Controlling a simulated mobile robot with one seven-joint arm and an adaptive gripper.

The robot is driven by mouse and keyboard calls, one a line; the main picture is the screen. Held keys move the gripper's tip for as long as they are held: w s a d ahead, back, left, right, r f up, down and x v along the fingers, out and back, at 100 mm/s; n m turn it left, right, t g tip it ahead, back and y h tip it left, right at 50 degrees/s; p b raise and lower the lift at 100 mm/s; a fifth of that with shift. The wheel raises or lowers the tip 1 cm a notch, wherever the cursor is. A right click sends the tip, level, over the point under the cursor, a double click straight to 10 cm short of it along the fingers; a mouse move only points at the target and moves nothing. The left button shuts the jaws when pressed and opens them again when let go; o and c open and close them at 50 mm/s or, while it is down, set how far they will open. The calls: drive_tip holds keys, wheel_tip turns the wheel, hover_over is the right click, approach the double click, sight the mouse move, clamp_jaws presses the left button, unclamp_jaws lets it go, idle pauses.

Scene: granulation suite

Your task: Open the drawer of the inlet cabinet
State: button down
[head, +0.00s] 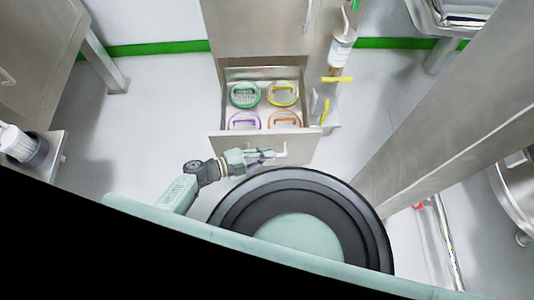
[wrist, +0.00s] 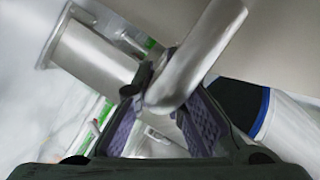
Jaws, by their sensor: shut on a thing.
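The inlet cabinet (head: 262,35) stands at the top middle of the head view. Its drawer (head: 240,147) is pulled out, and its inside shows from above. In it lie round items with green (head: 245,95), yellow (head: 283,93), purple (head: 244,120) and orange (head: 284,118) rings. My gripper (head: 272,154) is at the drawer's front, shut on the drawer's bar handle (head: 284,150). In the wrist view the metal handle (wrist: 190,65) runs between the two purple-padded fingers (wrist: 160,115). The far ends of the fingers are partly hidden by the handle.
A dispenser with yellow parts (head: 338,75) hangs right of the cabinet. A broad metal column (head: 440,110) slants across the right side. A metal cabinet (head: 35,50) and a small stand with a white-capped jar (head: 22,145) are at the left. Floor left of the drawer is clear.

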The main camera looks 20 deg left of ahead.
idle(0.3)
drive_tip(key=c, duration=1.7)
unclamp_jaws()
drive_tip(key=shift+o, duration=0.2)
